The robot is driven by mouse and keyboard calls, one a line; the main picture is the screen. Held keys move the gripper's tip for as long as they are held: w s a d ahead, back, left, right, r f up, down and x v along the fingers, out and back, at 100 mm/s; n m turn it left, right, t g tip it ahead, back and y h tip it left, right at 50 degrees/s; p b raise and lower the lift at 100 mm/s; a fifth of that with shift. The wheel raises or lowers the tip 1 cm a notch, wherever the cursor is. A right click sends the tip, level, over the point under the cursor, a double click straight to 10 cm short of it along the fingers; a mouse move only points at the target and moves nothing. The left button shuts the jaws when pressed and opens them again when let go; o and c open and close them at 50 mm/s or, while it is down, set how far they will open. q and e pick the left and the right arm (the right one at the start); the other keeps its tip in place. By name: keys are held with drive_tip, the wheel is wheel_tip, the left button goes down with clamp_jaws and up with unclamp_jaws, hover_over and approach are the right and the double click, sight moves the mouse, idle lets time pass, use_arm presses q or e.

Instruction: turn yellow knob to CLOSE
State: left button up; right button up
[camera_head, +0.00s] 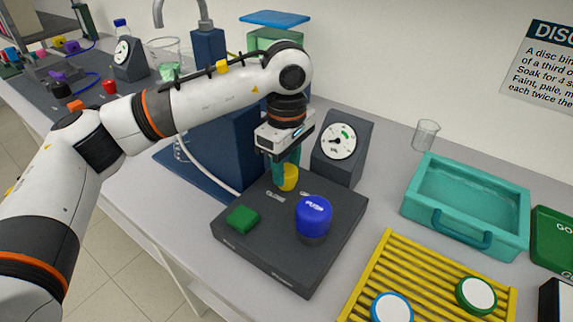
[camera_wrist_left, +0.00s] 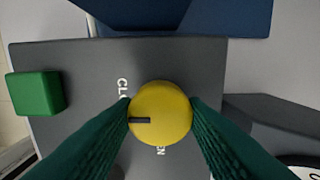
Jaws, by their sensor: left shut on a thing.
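The yellow knob (camera_head: 289,178) stands on a dark grey box (camera_head: 245,250). My left gripper (camera_head: 286,160) comes down from above and is shut on the knob. In the left wrist view the knob (camera_wrist_left: 160,113) sits between the two green fingertips (camera_wrist_left: 160,112). A dark mark on the knob's top points left in that view, to the side where CLOSE (camera_wrist_left: 122,88) is printed. A finger covers the end of that word. Another label (camera_wrist_left: 160,150) below the knob shows only its last letters. My right gripper is not in view.
On the box are a green block (camera_head: 242,218) and a large blue knob (camera_head: 313,217). A dial gauge (camera_head: 339,141) stands close behind. At right are a teal tray (camera_head: 470,185) and a yellow rack (camera_head: 385,265) with round lidded items. A navy block (camera_head: 230,145) stands behind the arm.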

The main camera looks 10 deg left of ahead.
sight(286, 169)
use_arm(q)
drive_tip(key=shift+r, duration=0.1)
drive_tip(key=o, duration=1)
wheel_tip(286, 169, up, 12)
drive_tip(key=shift+b, duration=0.3)
